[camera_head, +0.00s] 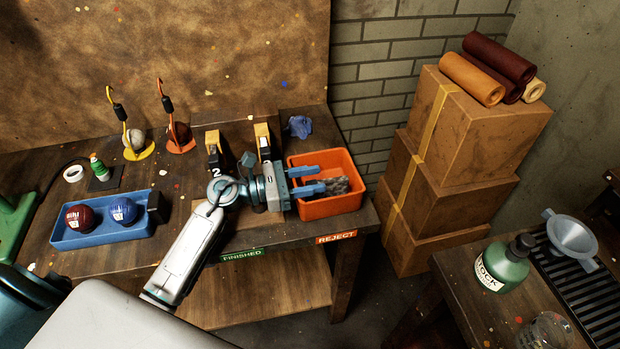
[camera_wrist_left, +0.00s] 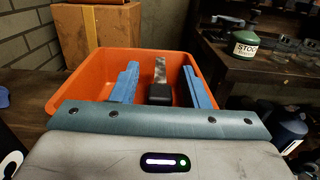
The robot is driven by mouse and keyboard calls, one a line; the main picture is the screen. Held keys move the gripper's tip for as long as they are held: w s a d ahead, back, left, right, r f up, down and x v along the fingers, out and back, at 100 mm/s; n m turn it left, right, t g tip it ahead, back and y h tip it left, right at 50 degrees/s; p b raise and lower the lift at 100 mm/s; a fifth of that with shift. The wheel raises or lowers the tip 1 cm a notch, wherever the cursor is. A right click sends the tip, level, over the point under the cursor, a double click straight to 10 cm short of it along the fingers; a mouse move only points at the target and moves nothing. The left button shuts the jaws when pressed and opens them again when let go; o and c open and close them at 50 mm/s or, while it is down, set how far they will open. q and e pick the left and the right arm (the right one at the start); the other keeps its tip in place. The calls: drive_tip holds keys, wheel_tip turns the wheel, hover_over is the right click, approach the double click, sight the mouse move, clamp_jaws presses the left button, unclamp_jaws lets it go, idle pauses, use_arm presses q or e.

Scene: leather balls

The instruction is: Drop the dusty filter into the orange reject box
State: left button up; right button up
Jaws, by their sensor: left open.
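The orange reject box (camera_head: 327,206) stands at the right end of the workbench, above a REJECT label. My left gripper (camera_head: 318,180) is over the box, its two blue fingers apart. A grey, speckled piece, which looks like the dusty filter (camera_head: 339,186), shows inside the box beyond the fingers. In the left wrist view, the open fingers (camera_wrist_left: 160,84) reach over the orange box (camera_wrist_left: 62,98). A grey strip (camera_wrist_left: 160,68) and a dark block show between them; I cannot tell whether they are one piece. My right gripper is not in view.
A blue tray (camera_head: 104,239) with a red ball, a blue ball and a black block sits at the left. Two hooked stands (camera_head: 133,152) are behind it. A crumpled blue cloth (camera_head: 299,127) lies behind the box. Stacked cartons (camera_head: 470,140) stand to the right.

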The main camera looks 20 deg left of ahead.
use_arm(q)
drive_tip(key=shift+r+p, duration=0.2)
drive_tip(key=shift+p, duration=0.2)
drive_tip(key=shift+a+r, duration=0.1)
drive_tip(key=shift+r, duration=0.1)
drive_tip(key=shift+s+a+f+b, duration=0.4)
drive_tip(key=shift+s+a+b, duration=0.15)
drive_tip(key=shift+a, duration=0.1)
drive_tip(key=v, duration=0.1)
drive_tip(key=b+v, duration=0.1)
drive_tip(key=v, duration=0.1)
drive_tip(key=shift+s+a+r, duration=0.15)
drive_tip(key=shift+a+r, duration=0.05)
drive_tip(key=shift+a, duration=0.1)
drive_tip(key=shift+s+a+r+b, duration=0.1)
drive_tip(key=shift+s+a+b, duration=0.2)
drive_tip(key=shift+a+b, duration=0.2)
drive_tip(key=shift+s+a+r, duration=0.1)
drive_tip(key=shift+s+a, duration=0.15)
drive_tip(key=shift+a, duration=0.05)
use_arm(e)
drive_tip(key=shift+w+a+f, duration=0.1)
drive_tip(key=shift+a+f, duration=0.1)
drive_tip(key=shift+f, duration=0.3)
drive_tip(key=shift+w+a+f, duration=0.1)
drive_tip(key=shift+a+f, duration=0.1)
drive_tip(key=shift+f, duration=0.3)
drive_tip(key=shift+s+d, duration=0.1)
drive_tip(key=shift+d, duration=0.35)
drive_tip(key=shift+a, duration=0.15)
